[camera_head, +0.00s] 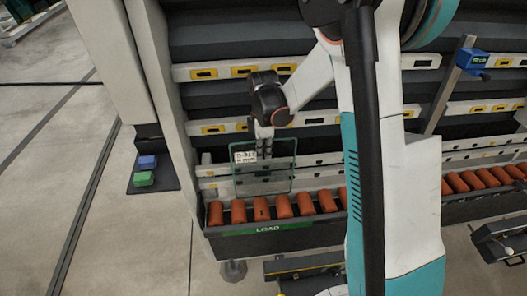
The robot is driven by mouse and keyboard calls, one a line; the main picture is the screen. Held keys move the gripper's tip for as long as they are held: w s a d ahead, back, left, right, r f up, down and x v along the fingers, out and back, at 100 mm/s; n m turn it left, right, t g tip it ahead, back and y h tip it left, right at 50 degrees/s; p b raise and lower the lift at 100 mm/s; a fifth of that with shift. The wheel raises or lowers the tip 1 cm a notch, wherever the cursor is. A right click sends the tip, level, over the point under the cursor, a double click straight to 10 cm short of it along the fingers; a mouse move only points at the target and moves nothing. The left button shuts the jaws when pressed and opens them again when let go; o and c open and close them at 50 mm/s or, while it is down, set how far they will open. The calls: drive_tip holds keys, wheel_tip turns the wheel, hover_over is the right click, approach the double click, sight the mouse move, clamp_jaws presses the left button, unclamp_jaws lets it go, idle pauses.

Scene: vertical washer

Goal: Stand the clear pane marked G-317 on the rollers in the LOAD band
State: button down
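A clear pane (277,181) with thin dark edges stands nearly upright above the left part of the orange rollers (283,206). A white label (245,154) is at its upper left; its print is too small to read fully. My gripper (264,153) is at the pane's top edge, its fingers pointing down and seemingly closed over the glass. The pane's lower edge is close to the roller tops; I cannot tell whether it touches them. The green LOAD band (266,229) is on the conveyor front below these rollers.
The washer's backrest has pale rails with yellow-framed slots (245,71) behind the pane. Blue (147,162) and green (143,179) blocks sit on a dark plate at the left. A blue-headed part on a post (472,62) stands at the right. My arm hides some middle rollers.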

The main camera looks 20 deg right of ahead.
drive_tip(key=shift+f+b, duration=0.4)
drive_tip(key=shift+f, duration=0.05)
idle(0.6)
drive_tip(key=c, duration=1.7)
unclamp_jaws()
drive_tip(key=shift+s, duration=0.1)
drive_tip(key=r, duration=1.2)
drive_tip(key=shift+w, duration=0.3)
drive_tip(key=shift+r, duration=0.15)
drive_tip(key=r+p, duration=0.2)
drive_tip(key=r, duration=0.1)
drive_tip(key=r+p, duration=0.2)
drive_tip(key=r, duration=0.1)
drive_tip(key=w+r+p, duration=0.1)
drive_tip(key=r+p, duration=0.2)
drive_tip(key=shift+d+r, duration=0.15)
drive_tip(key=shift+r, duration=0.15)
